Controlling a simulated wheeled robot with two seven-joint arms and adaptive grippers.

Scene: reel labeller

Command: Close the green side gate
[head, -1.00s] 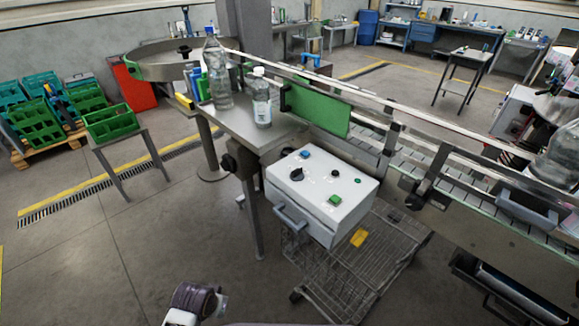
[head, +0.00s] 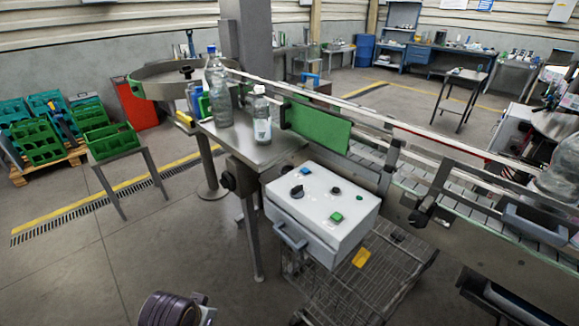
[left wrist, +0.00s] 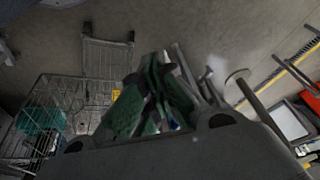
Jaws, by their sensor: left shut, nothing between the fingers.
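The green side gate (head: 318,127) is a flat upright panel at the near side of the conveyor, in the middle of the head view. Its left edge meets a dark bracket (head: 285,113). Its right edge seems to stand out from the rail; how wide the gap is I cannot tell. Part of my left arm shows at the bottom edge of the head view, well short of the gate. My left gripper (left wrist: 160,72) shows in the left wrist view with its fingers together and empty above the floor. My right gripper is not in view.
A white control box (head: 322,212) juts out below the gate, above a wire cart (head: 385,265). Two bottles (head: 262,117) (head: 218,95) stand on the metal table (head: 245,150) left of the gate. Green crates (head: 108,140) are at the left. The floor at front left is clear.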

